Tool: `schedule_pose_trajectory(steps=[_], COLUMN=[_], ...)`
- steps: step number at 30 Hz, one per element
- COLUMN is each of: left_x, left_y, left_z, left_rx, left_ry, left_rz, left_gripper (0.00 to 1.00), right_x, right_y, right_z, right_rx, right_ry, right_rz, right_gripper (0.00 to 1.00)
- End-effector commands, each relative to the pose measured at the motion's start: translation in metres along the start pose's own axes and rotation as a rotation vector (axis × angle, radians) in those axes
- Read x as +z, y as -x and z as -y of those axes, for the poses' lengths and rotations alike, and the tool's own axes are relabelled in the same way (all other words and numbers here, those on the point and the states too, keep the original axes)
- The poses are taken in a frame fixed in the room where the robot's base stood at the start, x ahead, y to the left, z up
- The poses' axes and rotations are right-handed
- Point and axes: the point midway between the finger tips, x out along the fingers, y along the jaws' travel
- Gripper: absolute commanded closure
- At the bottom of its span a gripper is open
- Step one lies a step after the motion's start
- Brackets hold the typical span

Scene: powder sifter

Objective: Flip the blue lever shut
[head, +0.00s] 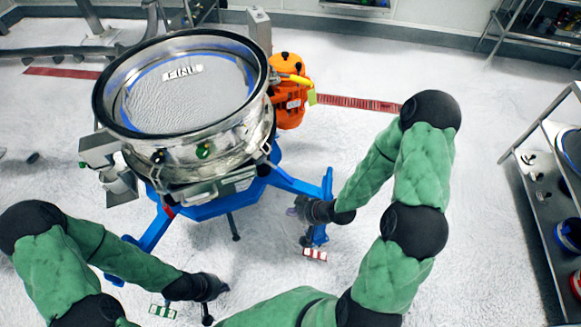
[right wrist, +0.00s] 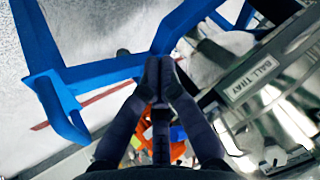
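The sifter (head: 190,110) stands on a blue frame (head: 205,208) in the head view. Several blue parts show and I cannot tell for sure which is the lever; an upright blue bar (head: 327,186) stands at the frame's right end. My right gripper (head: 293,210) is beside that bar, to its left. In the right wrist view my right gripper (right wrist: 159,62) has its fingertips together, in front of a slanting blue bar (right wrist: 185,25); whether they touch it is unclear. My left gripper (head: 224,289) is low, below the frame; its fingers are too small to judge.
A red-and-white tag (head: 315,254) is low at the frame's right end, and a green-and-white tag (head: 163,311) is near my left gripper. An orange motor (head: 289,92) sits behind the sifter. A metal shelf (head: 545,185) stands at right. Floor between is clear.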

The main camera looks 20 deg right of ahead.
Motion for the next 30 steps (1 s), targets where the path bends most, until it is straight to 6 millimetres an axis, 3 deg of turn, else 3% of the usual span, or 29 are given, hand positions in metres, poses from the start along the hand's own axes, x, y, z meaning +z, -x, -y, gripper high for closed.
schedule_pose_trajectory(steps=[1,6,15,21,30], left_x=[0.000,0.001,0.002,0.003,0.003], left_y=[0.011,0.030,0.057,0.064,0.063], left_z=[-0.004,-0.011,-0.021,-0.023,-0.023], left_rx=[0.000,0.000,0.000,0.000,0.000], left_ry=[0.000,0.000,0.000,0.000,0.000], left_rz=[0.000,0.000,0.000,0.000,0.000], left_gripper=[1.00,1.00,1.00,1.00,1.00], right_x=[-0.017,-0.057,-0.099,-0.105,-0.105], right_y=[0.019,0.068,0.142,0.162,0.164], right_z=[-0.004,-0.013,-0.014,-0.012,-0.012], right_rx=[0.005,0.005,0.006,0.003,0.002], right_ry=[0.034,0.172,0.395,0.464,0.475], right_rz=[-0.043,-0.169,-0.312,-0.342,-0.347], right_gripper=[1.00,1.00,1.00,1.00,1.00])
